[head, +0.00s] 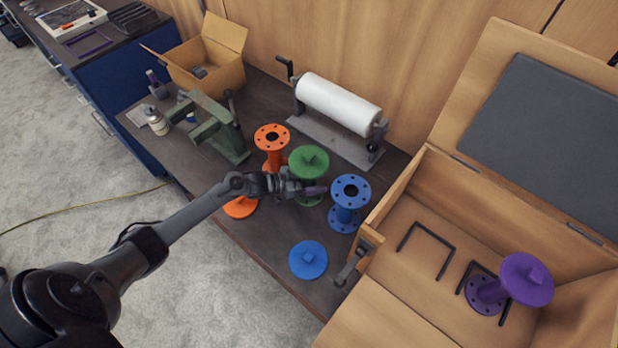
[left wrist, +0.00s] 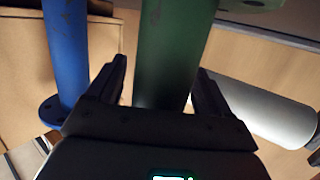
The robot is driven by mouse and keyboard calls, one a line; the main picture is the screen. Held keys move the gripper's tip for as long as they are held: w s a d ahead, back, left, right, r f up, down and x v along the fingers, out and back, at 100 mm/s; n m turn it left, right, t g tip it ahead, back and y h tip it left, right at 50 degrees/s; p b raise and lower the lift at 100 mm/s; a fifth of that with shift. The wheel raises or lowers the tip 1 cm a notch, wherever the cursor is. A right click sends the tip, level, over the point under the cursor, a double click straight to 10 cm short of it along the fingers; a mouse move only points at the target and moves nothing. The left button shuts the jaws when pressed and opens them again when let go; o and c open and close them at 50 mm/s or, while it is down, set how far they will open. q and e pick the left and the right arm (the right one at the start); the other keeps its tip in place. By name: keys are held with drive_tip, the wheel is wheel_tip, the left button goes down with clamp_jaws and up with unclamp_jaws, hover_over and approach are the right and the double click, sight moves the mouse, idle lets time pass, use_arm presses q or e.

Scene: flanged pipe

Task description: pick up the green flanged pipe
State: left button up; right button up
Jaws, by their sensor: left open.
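The green flanged pipe (head: 309,160) stands upright on the dark table, with a round green cap with a square knob on top. My left gripper (head: 308,189) is at the pipe's near side, below the cap, and hides part of its body. In the left wrist view the green pipe (left wrist: 172,50) passes between the two spread fingers of the left gripper (left wrist: 162,90). The fingers are open, with a gap showing at their sides. Contact cannot be told. My right gripper is not in view.
A blue flanged pipe (head: 348,205) stands close to the right and an orange one (head: 272,145) close to the left. A blue cap (head: 308,260) and an orange cap (head: 240,207) lie nearby. A white roll (head: 338,104) is behind. A wooden chest (head: 400,215) holds a purple pipe (head: 488,291).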

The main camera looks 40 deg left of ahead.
use_arm(q)
clamp_jaws()
drive_tip(key=shift+r, duration=0.1)
idle(0.3)
